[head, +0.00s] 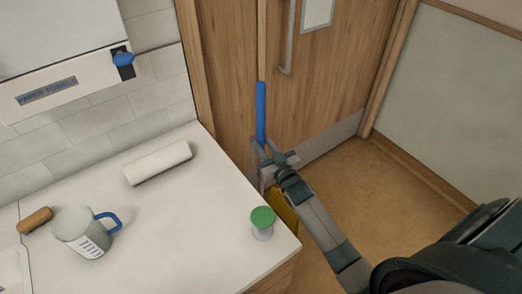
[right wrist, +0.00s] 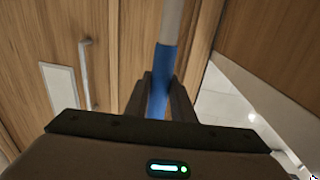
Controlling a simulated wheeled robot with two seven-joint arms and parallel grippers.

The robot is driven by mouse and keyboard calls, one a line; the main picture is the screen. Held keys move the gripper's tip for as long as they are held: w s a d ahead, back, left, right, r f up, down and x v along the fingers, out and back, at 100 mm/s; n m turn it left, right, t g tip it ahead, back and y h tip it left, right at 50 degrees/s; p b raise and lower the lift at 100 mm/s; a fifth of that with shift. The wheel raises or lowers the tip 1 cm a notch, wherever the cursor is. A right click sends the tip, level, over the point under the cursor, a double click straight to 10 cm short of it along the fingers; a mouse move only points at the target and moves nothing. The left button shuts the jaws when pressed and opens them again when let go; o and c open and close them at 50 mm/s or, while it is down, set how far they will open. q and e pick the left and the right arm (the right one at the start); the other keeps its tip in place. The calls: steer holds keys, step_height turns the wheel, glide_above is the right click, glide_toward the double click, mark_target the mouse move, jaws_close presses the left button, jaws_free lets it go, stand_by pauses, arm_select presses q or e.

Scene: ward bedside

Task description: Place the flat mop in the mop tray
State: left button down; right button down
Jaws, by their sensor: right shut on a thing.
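The flat mop (head: 261,112) shows as an upright blue handle in front of the wooden door, just past the counter's far corner. My right gripper (head: 267,158) is shut around this handle. In the right wrist view the mop's handle (right wrist: 161,65) runs up between the two fingers of the gripper (right wrist: 162,90), blue at the grip and grey beyond. The mop's head is hidden. A yellow thing (head: 285,211) shows partly behind the counter edge, under my right arm; I cannot tell whether it is the mop tray. My left gripper is out of view.
The white counter (head: 190,220) fills the lower left. It bears a white roll (head: 158,163), a labelled jug (head: 80,232), a brush (head: 35,220) and a green-topped container (head: 262,222). Brown floor (head: 375,190) is clear at right, before the door (head: 325,75).

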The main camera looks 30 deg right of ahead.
steer(key=shift+f+p, duration=0.35)
steer(key=shift+f, duration=1.75)
steer(key=c, duration=1.5)
jaws_free()
steer(key=shift+s, duration=0.55)
steer(key=s+b, duration=0.2)
steer(key=s, duration=0.9)
steer(key=shift+b, duration=0.4)
